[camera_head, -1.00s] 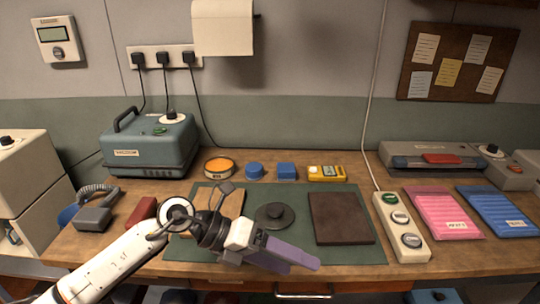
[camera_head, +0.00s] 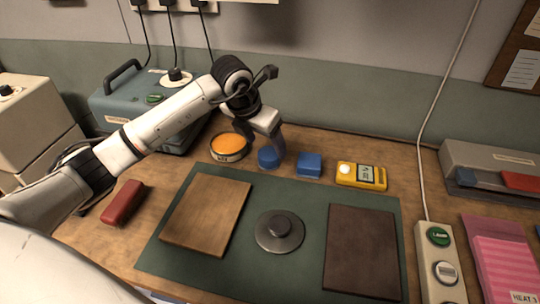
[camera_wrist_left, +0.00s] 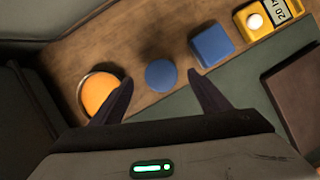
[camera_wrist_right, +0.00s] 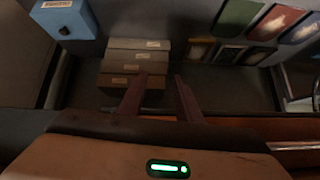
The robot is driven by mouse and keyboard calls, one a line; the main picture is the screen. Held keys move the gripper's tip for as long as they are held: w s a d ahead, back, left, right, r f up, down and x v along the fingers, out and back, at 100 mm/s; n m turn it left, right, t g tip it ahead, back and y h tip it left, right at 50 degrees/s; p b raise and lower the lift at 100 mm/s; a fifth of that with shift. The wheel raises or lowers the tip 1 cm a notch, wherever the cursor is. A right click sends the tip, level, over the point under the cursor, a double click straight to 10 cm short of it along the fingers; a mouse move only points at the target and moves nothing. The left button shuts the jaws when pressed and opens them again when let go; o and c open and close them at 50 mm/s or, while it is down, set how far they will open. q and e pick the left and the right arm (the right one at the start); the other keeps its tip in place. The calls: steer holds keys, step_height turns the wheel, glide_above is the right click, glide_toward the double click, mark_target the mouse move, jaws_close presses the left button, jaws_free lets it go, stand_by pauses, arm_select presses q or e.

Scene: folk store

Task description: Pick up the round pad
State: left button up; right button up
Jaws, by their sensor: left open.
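The round pad is a small blue disc (camera_head: 268,158) on the wooden table, behind the green mat. It also shows in the left wrist view (camera_wrist_left: 160,75). My left gripper (camera_head: 263,145) hangs close over it, pointing down. In the left wrist view my left gripper (camera_wrist_left: 162,88) is open and empty, with the blue disc ahead of the gap between its fingertips. I cannot tell whether they touch. My right gripper (camera_wrist_right: 160,85) shows only in the right wrist view, with its fingers apart and nothing between them.
An orange-topped round tin (camera_head: 230,146) stands left of the blue disc, near a left fingertip. A blue square block (camera_head: 309,164) and a yellow meter (camera_head: 361,176) stand to the right. The mat (camera_head: 285,198) bears two boards and a grey disc. Stacked boxes (camera_wrist_right: 135,62) face my right gripper.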

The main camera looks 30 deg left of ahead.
mark_target(269, 153)
arm_select(q)
steer(key=shift+p+x, duration=0.4)
steer(key=shift+x, duration=2.4)
steer(key=shift+s, duration=0.2)
steer(key=c, duration=1.2)
steer(key=shift+o, duration=0.2)
steer(key=shift+r+b, duration=0.45)
steer(key=shift+r, duration=4.6)
